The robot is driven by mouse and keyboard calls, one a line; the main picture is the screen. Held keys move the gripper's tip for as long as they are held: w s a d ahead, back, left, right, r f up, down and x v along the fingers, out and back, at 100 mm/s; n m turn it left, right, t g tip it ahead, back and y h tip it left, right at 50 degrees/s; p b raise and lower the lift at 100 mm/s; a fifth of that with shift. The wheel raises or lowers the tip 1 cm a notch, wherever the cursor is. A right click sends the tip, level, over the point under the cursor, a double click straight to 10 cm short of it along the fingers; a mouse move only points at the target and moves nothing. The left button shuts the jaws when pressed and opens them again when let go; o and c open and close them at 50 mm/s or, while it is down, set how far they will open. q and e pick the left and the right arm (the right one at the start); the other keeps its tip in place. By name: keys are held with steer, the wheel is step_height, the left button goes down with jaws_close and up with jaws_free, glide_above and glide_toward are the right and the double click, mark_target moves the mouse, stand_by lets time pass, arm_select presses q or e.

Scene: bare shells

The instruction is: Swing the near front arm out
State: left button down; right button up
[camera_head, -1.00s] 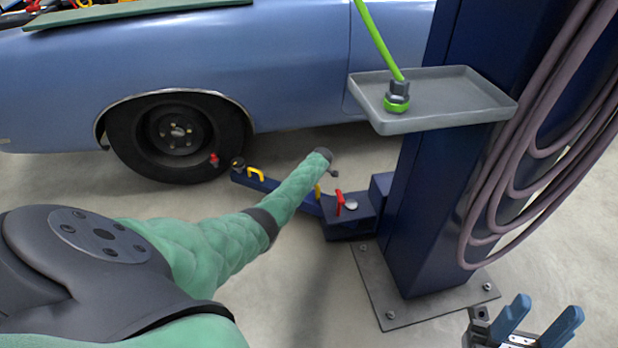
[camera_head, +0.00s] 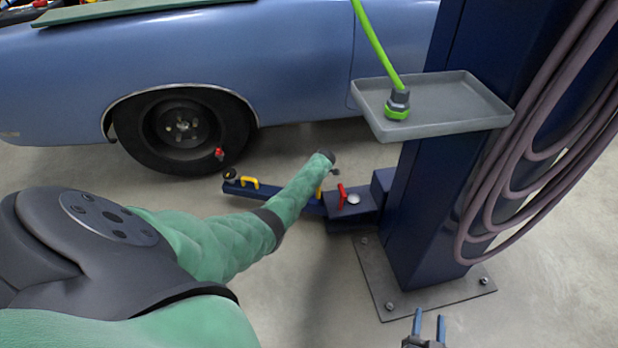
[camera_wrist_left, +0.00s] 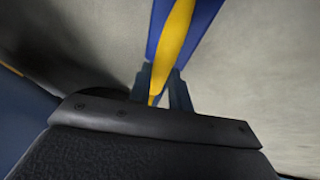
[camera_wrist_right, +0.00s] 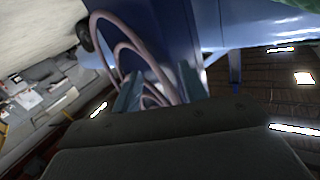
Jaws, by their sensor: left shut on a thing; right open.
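The near front arm (camera_head: 275,194) is a dark blue lift arm low over the floor, running left from the post's foot to a round pad (camera_head: 230,174) near the car's wheel. It has a yellow handle (camera_head: 250,182) near its outer end, another yellow handle (camera_head: 318,193) further in, and a red lever (camera_head: 341,196) by its pivot. My left gripper is shut on a yellow handle (camera_wrist_left: 172,45) in the left wrist view; my green arm hides this gripper in the head view. My right gripper (camera_head: 428,318) is open and empty, near the post's base plate.
A blue car (camera_head: 290,70) stands behind, with a red piece (camera_head: 219,152) low by its front wheel (camera_head: 182,128). The blue post (camera_head: 420,200) carries a grey tray (camera_head: 450,118) with a green-ringed fitting (camera_head: 397,104), and hanging hoses (camera_head: 490,190).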

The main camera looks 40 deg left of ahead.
arm_select(q)
steer(key=s+d+n+g+p, duration=0.2)
steer(key=s+d+n+p, duration=0.3)
steer(key=s, duration=0.2)
steer(key=shift+s+d+h, duration=0.2)
steer(key=shift+d+h, duration=0.1)
steer(key=shift+d, duration=0.05)
arm_select(e)
steer(key=s+f+g, duration=0.4)
steer(key=s+f, duration=0.3)
steer(key=f, duration=0.2)
steer(key=s+d+f+g+h, duration=0.1)
steer(key=s+f+g, duration=0.4)
steer(key=f, duration=0.5)
steer(key=shift+s+d+h, duration=0.15)
steer(key=shift+s+h, duration=0.15)
steer(key=shift+s, duration=0.75)
arm_select(q)
steer(key=shift+s+d+f+p, duration=0.1)
steer(key=shift+f+p, duration=0.05)
steer(key=shift+p, duration=0.15)
steer(key=c, duration=1.3)
jaws_free()
arm_select(e)
steer(key=shift+d, duration=0.1)
